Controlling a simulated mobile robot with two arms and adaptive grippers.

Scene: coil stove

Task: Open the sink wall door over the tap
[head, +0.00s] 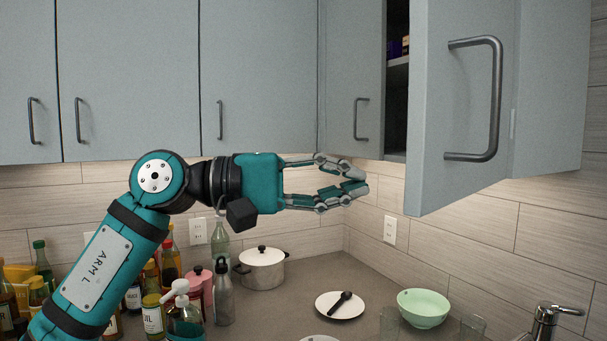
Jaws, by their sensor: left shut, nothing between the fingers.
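The grey-blue wall door (440,110) near the tap (545,322) stands open, swung out from the cabinet. Its dark bar handle (494,100) is on the face towards me. Behind its free edge, the cabinet interior shows a shelf (398,62) with small dark and orange items. My left gripper (364,180) is shut and empty, pointing right. In the picture it is left of the door's lower edge, below the neighbouring cabinet, and appears apart from the door. My right gripper is not in view.
Closed wall cabinets (258,70) with bar handles run to the left. On the counter (290,305) stand several bottles (223,290), a lidded pot (262,268), a plate (325,307) with a dark spoon, a green bowl (423,308) and glasses. A wall outlet (390,229) is below the door.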

